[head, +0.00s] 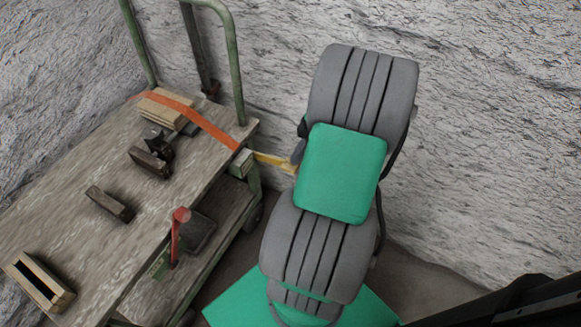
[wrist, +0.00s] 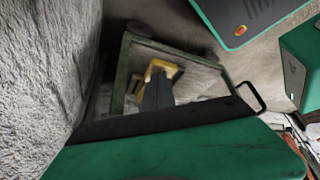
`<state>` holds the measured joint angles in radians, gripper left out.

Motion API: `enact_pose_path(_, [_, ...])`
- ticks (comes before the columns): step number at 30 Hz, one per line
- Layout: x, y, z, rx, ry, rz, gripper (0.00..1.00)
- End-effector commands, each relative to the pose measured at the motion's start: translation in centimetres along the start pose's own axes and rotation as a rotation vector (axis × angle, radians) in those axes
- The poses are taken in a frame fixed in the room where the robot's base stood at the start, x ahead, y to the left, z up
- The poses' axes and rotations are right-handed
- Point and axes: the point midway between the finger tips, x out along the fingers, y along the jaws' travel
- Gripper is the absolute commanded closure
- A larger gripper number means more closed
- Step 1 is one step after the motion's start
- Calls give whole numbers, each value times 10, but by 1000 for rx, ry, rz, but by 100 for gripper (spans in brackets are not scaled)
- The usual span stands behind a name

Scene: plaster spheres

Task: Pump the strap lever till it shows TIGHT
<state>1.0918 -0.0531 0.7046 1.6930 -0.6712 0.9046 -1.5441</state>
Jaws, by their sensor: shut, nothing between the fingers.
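An orange strap (head: 205,124) runs over stacked boards to the near-right edge of the cart deck. A yellow lever-like bar (head: 275,161) sticks out from the strap's end there, toward my arm. It also appears as a yellow bracket shape (wrist: 163,68) in the wrist view. My gripper (wrist: 157,88) is shut and empty, its dark fingers in front of the yellow part. I cannot tell whether they touch it. In the head view my grey and green arm links hide the gripper and the bar's right end. No TIGHT marking is readable.
The wooden cart deck (head: 75,175) has a green handle frame (head: 234,60). The strapped boards (head: 160,106), dark blocks (head: 108,204) and a wooden frame (head: 40,285) lie on it. A red-knobbed handle (head: 177,238) stands at the cart's side. A rough wall (head: 480,130) rises behind.

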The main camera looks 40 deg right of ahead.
Motion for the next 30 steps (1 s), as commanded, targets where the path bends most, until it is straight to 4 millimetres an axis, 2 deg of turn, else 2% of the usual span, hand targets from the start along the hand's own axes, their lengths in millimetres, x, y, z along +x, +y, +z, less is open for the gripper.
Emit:
enact_pose_path(12, [6, 0, 0, 0, 0, 0, 100])
enact_pose_path(23, [44, 0, 18, 0, 1, -2, 100])
enact_pose_path(30, [44, 0, 19, 0, 1, -1, 100])
